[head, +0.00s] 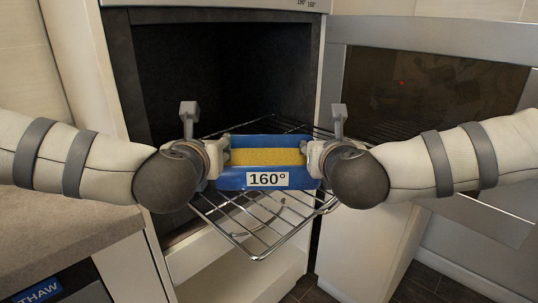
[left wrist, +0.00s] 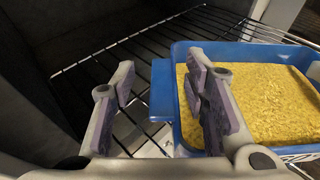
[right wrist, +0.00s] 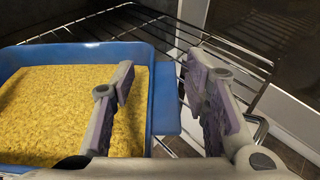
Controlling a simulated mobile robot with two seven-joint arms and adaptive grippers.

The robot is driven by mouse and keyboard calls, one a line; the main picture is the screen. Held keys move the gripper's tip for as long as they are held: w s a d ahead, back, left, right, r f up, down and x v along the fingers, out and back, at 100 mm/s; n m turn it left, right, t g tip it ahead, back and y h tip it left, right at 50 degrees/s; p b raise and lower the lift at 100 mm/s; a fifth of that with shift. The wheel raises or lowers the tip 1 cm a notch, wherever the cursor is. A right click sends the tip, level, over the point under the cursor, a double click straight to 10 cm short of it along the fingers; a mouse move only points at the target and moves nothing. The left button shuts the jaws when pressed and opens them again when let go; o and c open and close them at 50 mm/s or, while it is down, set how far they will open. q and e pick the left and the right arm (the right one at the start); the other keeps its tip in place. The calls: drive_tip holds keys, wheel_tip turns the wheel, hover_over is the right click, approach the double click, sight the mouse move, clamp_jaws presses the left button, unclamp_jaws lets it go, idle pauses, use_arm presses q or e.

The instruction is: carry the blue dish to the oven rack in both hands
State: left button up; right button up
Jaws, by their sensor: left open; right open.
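The blue dish (head: 270,142), with a yellow grainy filling and a "160°" label on its front, appears to rest level on the wire oven rack (head: 247,243). The rack sticks out of the open oven. My left gripper (head: 222,155) is at the dish's left end. In the left wrist view its jaws (left wrist: 160,75) are open, with the dish's left handle (left wrist: 162,92) between them. My right gripper (head: 312,155) is at the right end. In the right wrist view its jaws (right wrist: 160,75) are open, with the right handle (right wrist: 167,97) between them. Contact with the handles cannot be told.
The dark oven cavity (head: 210,75) lies behind the rack. The oven door (head: 430,95) stands open at the right. A counter (head: 60,235) with a blue "THAW" label (head: 38,292) below it is at the left. Bare rack shows in front of the dish.

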use_arm(q)
drive_tip(key=v, duration=1)
drive_tip(key=shift+s+r, duration=0.1)
drive_tip(key=shift+s, duration=0.15)
use_arm(e)
drive_tip(key=shift+s+r, duration=0.1)
drive_tip(key=shift+s, duration=0.05)
drive_tip(key=v, duration=1.2)
